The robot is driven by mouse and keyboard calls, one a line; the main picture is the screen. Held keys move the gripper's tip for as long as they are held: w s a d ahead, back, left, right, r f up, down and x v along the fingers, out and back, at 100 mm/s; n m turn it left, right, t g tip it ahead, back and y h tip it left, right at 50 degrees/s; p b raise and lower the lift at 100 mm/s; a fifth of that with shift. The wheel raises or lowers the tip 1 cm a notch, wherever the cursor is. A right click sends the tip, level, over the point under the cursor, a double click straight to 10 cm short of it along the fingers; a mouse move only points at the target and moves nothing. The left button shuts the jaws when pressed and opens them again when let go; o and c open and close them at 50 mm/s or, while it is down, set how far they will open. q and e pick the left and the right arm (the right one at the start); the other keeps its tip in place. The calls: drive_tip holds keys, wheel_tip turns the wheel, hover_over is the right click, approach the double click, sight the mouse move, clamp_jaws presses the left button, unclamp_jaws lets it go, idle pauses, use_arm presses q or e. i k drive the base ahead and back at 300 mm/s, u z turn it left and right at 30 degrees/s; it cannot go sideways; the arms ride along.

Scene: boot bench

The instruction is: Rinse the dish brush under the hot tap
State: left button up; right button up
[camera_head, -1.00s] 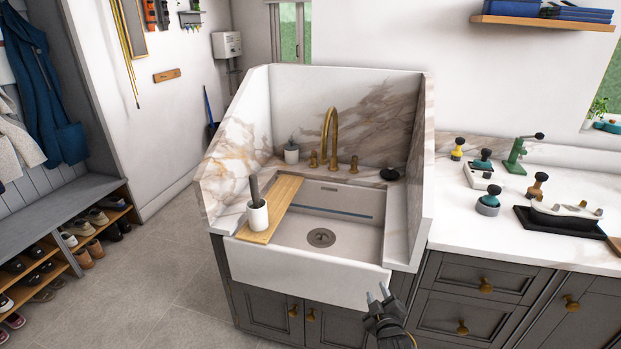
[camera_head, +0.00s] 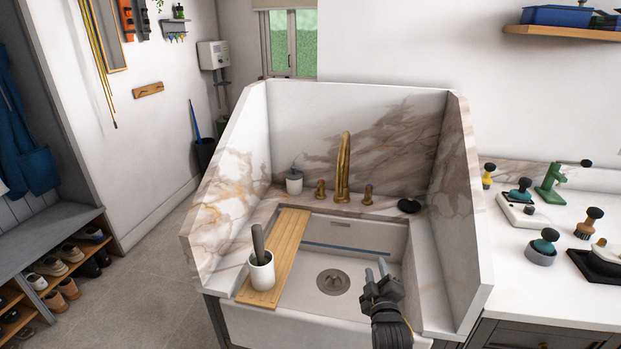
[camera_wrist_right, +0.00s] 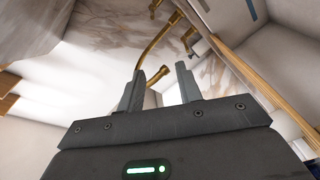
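The gold tap (camera_head: 343,165) rises behind the sink (camera_head: 365,285), with a gold handle on its left (camera_head: 320,190) and one on its right (camera_head: 367,194). No marking shows which is hot, and no water is visible. A white cup (camera_head: 262,276) holding an upright dark handle (camera_head: 258,243) stands on the wooden board across the sink's left side. The handle may be the dish brush's; its lower end is hidden. My right gripper (camera_head: 376,272) is over the sink's front right, open and empty; the right wrist view shows its parted fingers (camera_wrist_right: 160,85). My left gripper is out of view.
Tall marble panels (camera_head: 465,190) flank the sink. A soap pot (camera_head: 294,182) and a dark round object (camera_head: 409,206) sit on the back ledge. On the right counter are several knobbed tools, including a brown-knobbed brush (camera_head: 588,224). The wooden board (camera_head: 290,236) spans the basin's left side.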

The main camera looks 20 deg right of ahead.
sight(321, 182)
drive_tip(key=i, duration=1.2)
